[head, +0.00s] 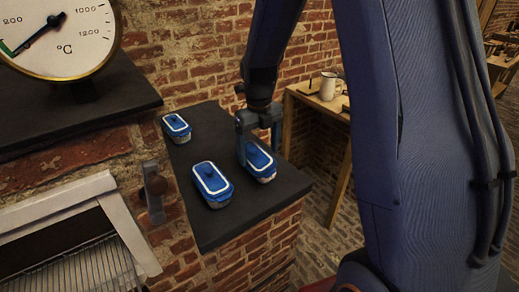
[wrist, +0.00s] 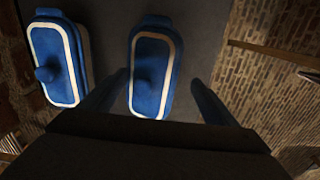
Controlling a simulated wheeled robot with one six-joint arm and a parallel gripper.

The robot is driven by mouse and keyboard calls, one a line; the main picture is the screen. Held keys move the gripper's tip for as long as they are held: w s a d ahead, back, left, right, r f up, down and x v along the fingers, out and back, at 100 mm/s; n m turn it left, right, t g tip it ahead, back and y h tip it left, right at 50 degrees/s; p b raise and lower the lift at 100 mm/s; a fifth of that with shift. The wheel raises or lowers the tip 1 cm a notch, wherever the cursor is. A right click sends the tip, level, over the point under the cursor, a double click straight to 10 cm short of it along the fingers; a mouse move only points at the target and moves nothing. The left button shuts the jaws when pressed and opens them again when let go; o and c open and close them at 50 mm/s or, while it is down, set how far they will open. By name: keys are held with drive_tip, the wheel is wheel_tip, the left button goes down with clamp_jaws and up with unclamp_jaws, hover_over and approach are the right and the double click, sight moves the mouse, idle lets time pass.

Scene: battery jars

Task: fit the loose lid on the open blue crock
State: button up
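One is at the back left (head: 177,128), one at the front (head: 212,185). The right crock (head: 262,166) is under my gripper (head: 259,146). The fingers are open, with gaps to the lid on both sides. Another lidded crock (wrist: 57,62) shows at left in the wrist view.
The dark slab (head: 235,221) tops a brick block, with bare room around the crocks. A large temperature dial (head: 62,38) stands at the left. A wooden table (head: 318,100) with a light mug (head: 328,86) is at the back right.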

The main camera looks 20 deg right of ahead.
sight(260, 151)
drive_tip(key=shift+s+d+f, duration=0.15)
drive_tip(key=shift+d+f, duration=0.05)
drive_tip(key=shift+f, duration=0.1)
drive_tip(key=shift+r, duration=0.2)
wheel_tip(260, 151, up, 13)
drive_tip(key=b, duration=0.3)
drive_tip(key=s+f+n, duration=0.2)
drive_tip(key=n, duration=0.3)
drive_tip(key=s+f+n, duration=0.2)
drive_tip(key=n, duration=0.3)
drive_tip(key=s+f+n, duration=0.2)
drive_tip(key=s+n, duration=0.1)
drive_tip(key=n, duration=0.2)
drive_tip(key=shift+a+f+t, duration=0.1)
drive_tip(key=shift+f+t, duration=0.1)
drive_tip(key=shift+t, duration=0.1)
drive_tip(key=s+f+n, duration=0.6)
drive_tip(key=s+n, duration=0.3)
drive_tip(key=n, duration=0.8)
drive_tip(key=shift+s+n+t, duration=0.4)
